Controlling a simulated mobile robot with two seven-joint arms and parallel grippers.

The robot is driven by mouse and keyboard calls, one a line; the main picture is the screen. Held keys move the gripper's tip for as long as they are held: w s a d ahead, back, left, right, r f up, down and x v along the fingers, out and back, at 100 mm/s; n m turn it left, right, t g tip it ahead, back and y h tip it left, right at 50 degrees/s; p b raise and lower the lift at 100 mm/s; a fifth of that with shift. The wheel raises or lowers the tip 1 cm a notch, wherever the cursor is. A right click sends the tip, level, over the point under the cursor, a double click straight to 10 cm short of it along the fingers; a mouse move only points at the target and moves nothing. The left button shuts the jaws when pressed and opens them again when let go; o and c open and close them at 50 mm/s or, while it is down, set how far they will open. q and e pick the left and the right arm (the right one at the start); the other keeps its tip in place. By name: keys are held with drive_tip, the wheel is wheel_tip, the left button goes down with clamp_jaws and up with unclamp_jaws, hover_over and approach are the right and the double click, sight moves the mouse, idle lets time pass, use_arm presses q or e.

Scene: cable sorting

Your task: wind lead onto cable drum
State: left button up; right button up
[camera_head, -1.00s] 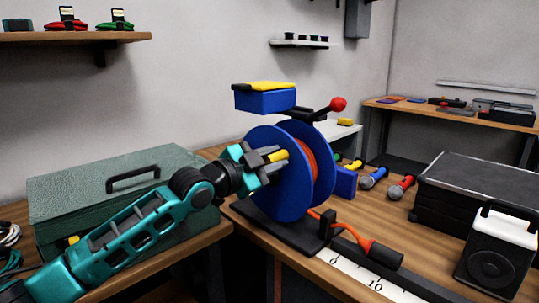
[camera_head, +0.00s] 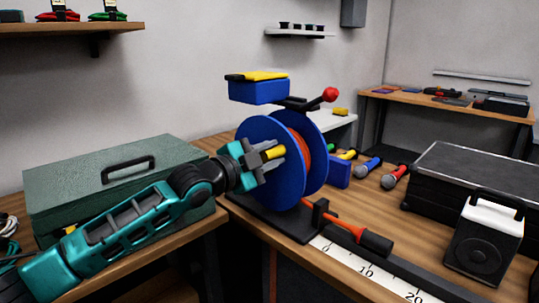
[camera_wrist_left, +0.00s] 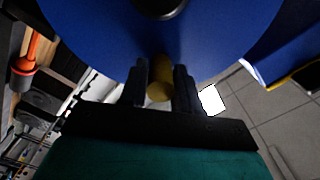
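The cable drum has two blue flanges (camera_head: 262,130) with orange-red lead (camera_head: 304,152) wound between them. It stands on a dark base. The lead's free part runs from the base's guide (camera_head: 321,212) to an orange and black connector (camera_head: 374,242) beside the ruler strip. My left gripper (camera_head: 268,158) is at the drum's near flange. Its fingers are closed on either side of the yellow crank handle (camera_head: 274,153), which also shows between the fingers in the left wrist view (camera_wrist_left: 160,91). My right gripper is not in view.
A green case (camera_head: 110,175) lies on the left bench, under my left arm.

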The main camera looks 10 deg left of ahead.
use_arm(q)
drive_tip(key=o, duration=0.4)
drive_tip(key=shift+c, duration=0.2)
drive_tip(key=shift+s+a, duration=0.1)
drive_tip(key=p+v, duration=0.1)
drive_tip(key=v, duration=1.1)
drive_tip(key=shift+s+a, duration=0.25)
drive_tip(key=shift+s, duration=0.05)
drive_tip(key=shift+r, duration=0.1)
